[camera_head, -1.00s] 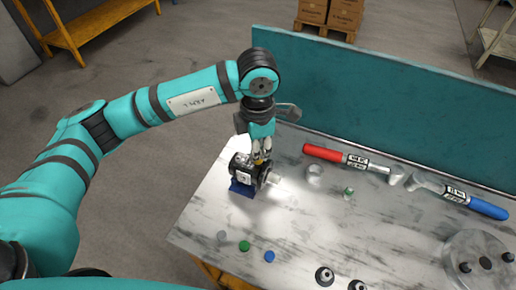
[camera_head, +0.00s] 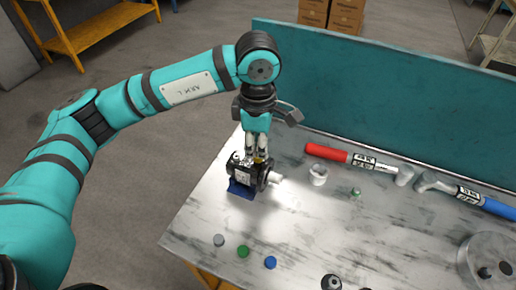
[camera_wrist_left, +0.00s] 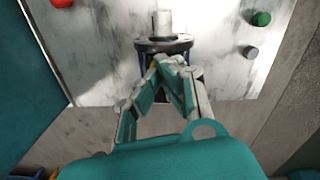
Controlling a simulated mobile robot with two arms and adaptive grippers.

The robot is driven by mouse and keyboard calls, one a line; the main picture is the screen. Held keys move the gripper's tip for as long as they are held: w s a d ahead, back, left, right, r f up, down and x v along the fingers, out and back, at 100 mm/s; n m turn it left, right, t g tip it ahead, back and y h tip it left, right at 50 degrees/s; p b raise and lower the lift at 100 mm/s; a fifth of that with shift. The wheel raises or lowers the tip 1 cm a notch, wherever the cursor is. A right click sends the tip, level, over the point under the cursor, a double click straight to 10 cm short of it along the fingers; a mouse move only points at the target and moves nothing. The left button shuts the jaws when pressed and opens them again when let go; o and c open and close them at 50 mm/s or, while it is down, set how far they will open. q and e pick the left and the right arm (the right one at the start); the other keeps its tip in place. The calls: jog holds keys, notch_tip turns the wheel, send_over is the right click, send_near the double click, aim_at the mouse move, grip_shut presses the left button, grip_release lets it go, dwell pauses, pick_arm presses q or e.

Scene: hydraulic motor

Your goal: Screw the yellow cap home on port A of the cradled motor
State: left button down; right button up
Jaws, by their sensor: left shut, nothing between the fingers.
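The dark motor (camera_head: 242,172) lies in a blue cradle (camera_head: 240,191) near the table's left edge, its pale shaft pointing right. My left gripper (camera_head: 258,160) points down at the motor's top, by the flange end, with its fingers shut and empty. A small patch of yellow, likely the yellow cap (camera_head: 261,158), shows at the fingertips; how it sits on the port is hidden. In the left wrist view, my closed fingertips (camera_wrist_left: 166,62) cover most of the motor; its flange (camera_wrist_left: 163,43) and shaft (camera_wrist_left: 162,22) show beyond. My right gripper is not in view.
Grey (camera_head: 218,240), green (camera_head: 243,251) and blue (camera_head: 270,262) caps lie in front of the motor. A whitish cup-like part (camera_head: 318,175) stands to its right. Red-handled (camera_head: 327,152) and blue-handled (camera_head: 497,208) tools lie along the teal panel (camera_head: 400,110).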

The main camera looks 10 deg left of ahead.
pick_arm(q)
jog(key=shift+f+m+b, duration=0.2)
jog(key=shift+m+b, duration=0.1)
jog(key=shift+b, duration=0.15)
jog(key=shift+m+b, duration=0.95)
jog(key=shift+m, duration=0.05)
jog(key=shift+m+b, duration=0.6)
jog(key=shift+m, duration=0.3)
jog(key=shift+r, duration=0.1)
jog(key=c, duration=2)
grip_release()
jog(key=o, duration=0.6)
